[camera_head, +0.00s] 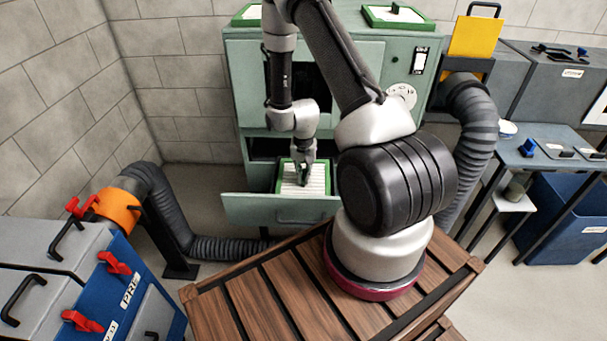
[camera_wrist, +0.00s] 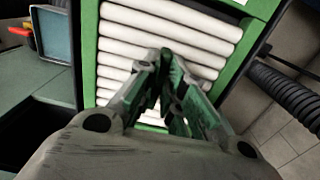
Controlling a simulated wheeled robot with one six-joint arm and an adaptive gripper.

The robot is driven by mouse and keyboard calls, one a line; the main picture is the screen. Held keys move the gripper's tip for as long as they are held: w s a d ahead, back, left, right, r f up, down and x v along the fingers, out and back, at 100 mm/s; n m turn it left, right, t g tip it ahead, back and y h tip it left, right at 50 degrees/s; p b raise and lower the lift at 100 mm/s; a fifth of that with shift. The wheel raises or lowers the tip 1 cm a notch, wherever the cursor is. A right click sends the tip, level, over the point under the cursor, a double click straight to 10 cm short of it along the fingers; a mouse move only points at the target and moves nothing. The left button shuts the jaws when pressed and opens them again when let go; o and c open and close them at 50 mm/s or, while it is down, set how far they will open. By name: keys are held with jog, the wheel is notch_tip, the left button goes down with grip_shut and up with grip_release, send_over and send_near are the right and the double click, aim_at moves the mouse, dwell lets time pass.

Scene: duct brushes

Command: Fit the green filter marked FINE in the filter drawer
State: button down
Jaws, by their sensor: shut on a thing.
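A green-framed filter with white pleats (camera_head: 319,181) lies at the open filter drawer (camera_head: 245,208), low in the green cabinet. Its frame shows just behind the drawer front; I cannot tell whether it is fully seated. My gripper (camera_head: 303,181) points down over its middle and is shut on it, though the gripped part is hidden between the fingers. In the wrist view the filter (camera_wrist: 165,40) fills the middle, with the gripper's fingertips (camera_wrist: 172,75) against its pleats. No FINE mark can be read on it.
Two more green-framed pieces lie on the cabinet top, at left (camera_head: 250,13) and right (camera_head: 398,16). A yellow panel (camera_head: 476,37) stands to the right. Dark ribbed hoses run on the left (camera_head: 220,247) and right (camera_head: 478,130) of the cabinet. A blue-grey unit with red clamps stands front left.

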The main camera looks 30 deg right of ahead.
jog(key=c, duration=1.5)
grip_release()
jog(key=shift+o, duration=0.2)
notch_tip(320, 180, up, 12)
jog(key=s+r+n+g, duration=0.3)
jog(key=s, duration=0.5)
jog(key=s+a+r+n+t, duration=0.1)
jog(key=s+r, duration=0.4)
jog(key=r, duration=0.5)
jog(key=s+a+r+n+t, duration=0.1)
jog(key=s+r+t, duration=0.3)
jog(key=r, duration=0.6)
jog(key=s+a+r+n+t, duration=0.1)
jog(key=s+a+r+t, duration=0.1)
jog(key=s+r, duration=0.4)
notch_tip(320, 180, up, 5)
jog(key=shift+s+a+f+n, duration=0.2)
jog(key=shift+s+a+n, duration=0.2)
jog(key=shift+a, duration=0.15)
